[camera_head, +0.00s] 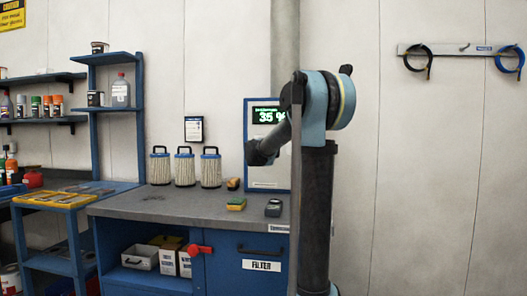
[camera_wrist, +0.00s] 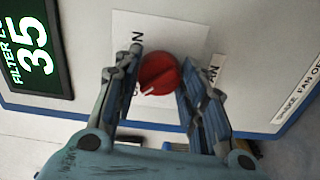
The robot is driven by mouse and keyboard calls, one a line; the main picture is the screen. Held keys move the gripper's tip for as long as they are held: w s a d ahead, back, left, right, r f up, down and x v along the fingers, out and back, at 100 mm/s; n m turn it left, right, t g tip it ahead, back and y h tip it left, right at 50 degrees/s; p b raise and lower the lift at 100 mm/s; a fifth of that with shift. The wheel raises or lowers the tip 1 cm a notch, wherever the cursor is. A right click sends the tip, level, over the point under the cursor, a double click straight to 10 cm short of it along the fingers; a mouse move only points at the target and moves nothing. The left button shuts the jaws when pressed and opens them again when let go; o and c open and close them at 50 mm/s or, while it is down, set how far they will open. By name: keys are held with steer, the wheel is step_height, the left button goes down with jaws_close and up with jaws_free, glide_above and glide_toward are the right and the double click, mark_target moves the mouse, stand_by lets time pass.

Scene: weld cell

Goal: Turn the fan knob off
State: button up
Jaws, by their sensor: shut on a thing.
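The red fan knob (camera_wrist: 159,72) sits on a white plate (camera_wrist: 187,32) on the panel, in the wrist view. Its white pointer mark points down and to the left in that picture. My gripper (camera_wrist: 160,66) has one finger on each side of the knob and is shut on it. Printed letters around the knob are partly hidden by the fingers. In the head view, the blue-framed panel (camera_head: 266,177) stands at the back of the bench, and my arm hides the knob and gripper there.
A green display (camera_head: 269,115) on the panel reads 35. Three pleated filters (camera_head: 185,168) stand on the grey bench (camera_head: 165,206), with a yellow-green item (camera_head: 236,204) and a dark device (camera_head: 273,208) near the panel. A blue shelf unit (camera_head: 139,115) stands left.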

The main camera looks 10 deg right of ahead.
steer(key=shift+f+n, duration=0.1)
steer(key=shift+n, duration=0.4)
steer(key=o, duration=1.1)
steer(key=shift+s, duration=0.1)
steer(key=v, duration=1.1)
steer(key=shift+s+a, duration=0.2)
steer(key=shift+s, duration=0.1)
